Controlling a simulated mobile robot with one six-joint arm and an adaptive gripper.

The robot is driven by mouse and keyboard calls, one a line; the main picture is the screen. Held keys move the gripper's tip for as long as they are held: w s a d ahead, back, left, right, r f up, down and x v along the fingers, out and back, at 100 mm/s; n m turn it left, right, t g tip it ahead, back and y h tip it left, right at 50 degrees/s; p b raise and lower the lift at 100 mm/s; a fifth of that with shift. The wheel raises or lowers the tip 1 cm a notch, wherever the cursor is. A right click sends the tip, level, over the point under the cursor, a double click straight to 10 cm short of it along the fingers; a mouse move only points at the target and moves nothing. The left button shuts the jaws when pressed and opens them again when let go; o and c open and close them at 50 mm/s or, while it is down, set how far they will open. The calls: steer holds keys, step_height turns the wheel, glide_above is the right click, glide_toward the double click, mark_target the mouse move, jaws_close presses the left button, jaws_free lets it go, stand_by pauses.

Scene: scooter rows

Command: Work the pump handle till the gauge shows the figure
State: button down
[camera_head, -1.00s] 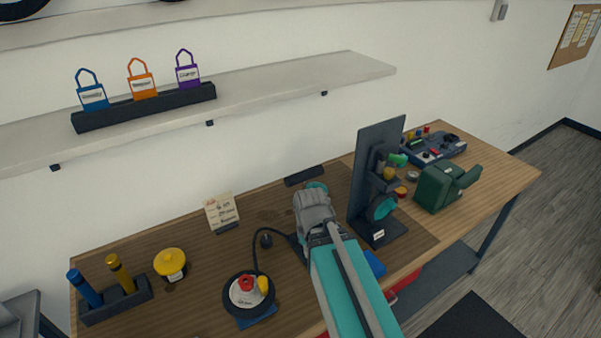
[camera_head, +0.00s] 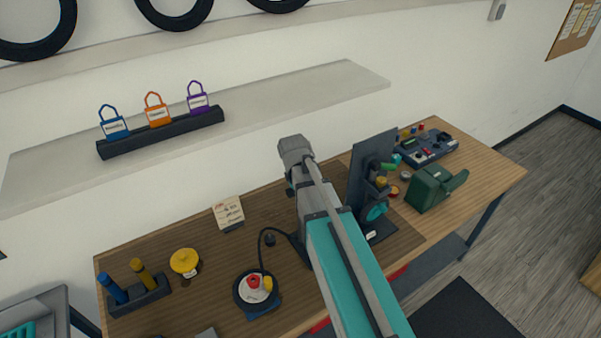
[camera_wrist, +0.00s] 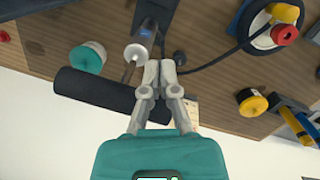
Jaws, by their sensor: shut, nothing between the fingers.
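In the wrist view the pump's black handle bar (camera_wrist: 95,92) lies across the left side, joined by a thin rod to a grey pump barrel (camera_wrist: 148,32). My gripper (camera_wrist: 161,70) is shut and empty, its fingertips just past the bar's right end. I cannot tell whether they touch it. A teal round part (camera_wrist: 88,57) sits beside the barrel; whether it is the gauge, I cannot tell, and no reading shows. A black hose (camera_head: 266,232) runs to a black-ringed disc (camera_head: 243,291) with red and yellow knobs. My arm hides the pump in the head view.
A card with writing (camera_head: 228,210) stands at the bench's back. A yellow-topped pot (camera_head: 185,261) and a rack (camera_head: 142,299) with blue and yellow handles are left. A dark upright stand (camera_head: 371,165) and a green device (camera_head: 430,187) are right. A shelf (camera_head: 290,100) hangs behind.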

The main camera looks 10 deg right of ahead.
steer(key=w+r+n+h+p, duration=0.1)
steer(key=w+r+n+p, duration=0.3)
steer(key=w+r+p, duration=0.2)
step_height(320, 180, up, 4)
steer(key=shift+w+a+f+n+p, duration=0.15)
steer(key=shift+a+n+p, duration=0.3)
steer(key=shift+p, duration=0.6)
steer(key=shift+f, duration=0.1)
steer(key=shift+b+x, duration=3.35)
steer(key=shift+b, duration=0.1)
steer(key=shift+f, duration=0.15)
